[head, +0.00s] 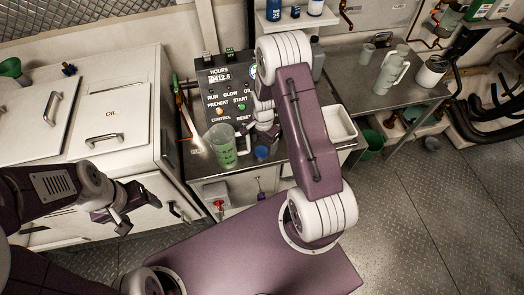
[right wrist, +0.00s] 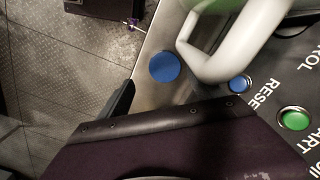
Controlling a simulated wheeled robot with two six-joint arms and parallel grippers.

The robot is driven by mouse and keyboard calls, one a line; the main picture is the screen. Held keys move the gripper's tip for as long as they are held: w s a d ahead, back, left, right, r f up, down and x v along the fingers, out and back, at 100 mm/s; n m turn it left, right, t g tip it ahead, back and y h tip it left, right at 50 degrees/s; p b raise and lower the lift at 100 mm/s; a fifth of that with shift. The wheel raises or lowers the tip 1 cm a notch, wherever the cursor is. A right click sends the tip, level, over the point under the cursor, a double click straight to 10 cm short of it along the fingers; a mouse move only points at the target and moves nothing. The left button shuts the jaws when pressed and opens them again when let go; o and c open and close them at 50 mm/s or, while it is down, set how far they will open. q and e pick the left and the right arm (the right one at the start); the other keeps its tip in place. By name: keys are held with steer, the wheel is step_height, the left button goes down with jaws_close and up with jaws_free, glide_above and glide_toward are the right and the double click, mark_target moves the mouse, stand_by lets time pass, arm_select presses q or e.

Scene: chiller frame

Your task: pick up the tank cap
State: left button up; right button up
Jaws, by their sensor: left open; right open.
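A round blue cap (head: 262,152), which I take for the tank cap, lies on the metal counter near its front edge, just right of the clear jug (head: 222,146). In the right wrist view the blue cap (right wrist: 165,67) is a flat disc beside a pale looped handle (right wrist: 205,62). My right gripper (head: 266,130) is open and empty, over the counter just behind the cap, apart from it as far as I can tell. My left gripper (head: 122,210) is open and empty in front of the white cabinets.
A control panel (head: 225,85) with lit buttons stands behind the jug. A white tray (head: 338,124) is to the right. A side table (head: 400,92) holds a pale flask (head: 388,72). White cabinets (head: 112,115) fill the left. The plate floor (head: 440,210) at right is clear.

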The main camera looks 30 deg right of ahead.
mark_target(261, 151)
steer(key=shift+w+a+f+p, duration=0.2)
steer(key=shift+w+f+p, duration=0.15)
steer(key=shift+f, duration=0.2)
steer(key=shift+w+a+f+p, duration=0.25)
steer(key=shift+w+f, duration=0.1)
steer(key=shift+f, duration=0.2)
steer(key=shift+s+d+f+p, duration=0.1)
steer(key=shift+s+f+p, duration=0.1)
steer(key=shift+f, duration=0.4)
steer(key=shift+s+f+p, duration=0.1)
steer(key=shift+s+f, duration=0.05)
steer(key=shift+f, duration=0.45)
steer(key=shift+s+d+f, duration=0.15)
steer(key=shift+d+f, duration=0.05)
steer(key=shift+f, duration=0.1)
steer(key=shift+w+a, duration=0.1)
steer(key=shift+w, duration=0.15)
steer(key=c, duration=0.3)
steer(key=shift+a, duration=0.1)
steer(key=c, duration=1.1)
arm_select(q)
steer(key=shift+w+a+r, duration=0.15)
steer(key=shift+a+r, duration=0.05)
steer(key=shift+r, duration=0.2)
steer(key=shift+w+a+r, duration=0.1)
steer(key=shift+a+r, duration=0.05)
steer(key=shift+r, duration=0.25)
arm_select(e)
steer(key=shift+s, duration=0.1)
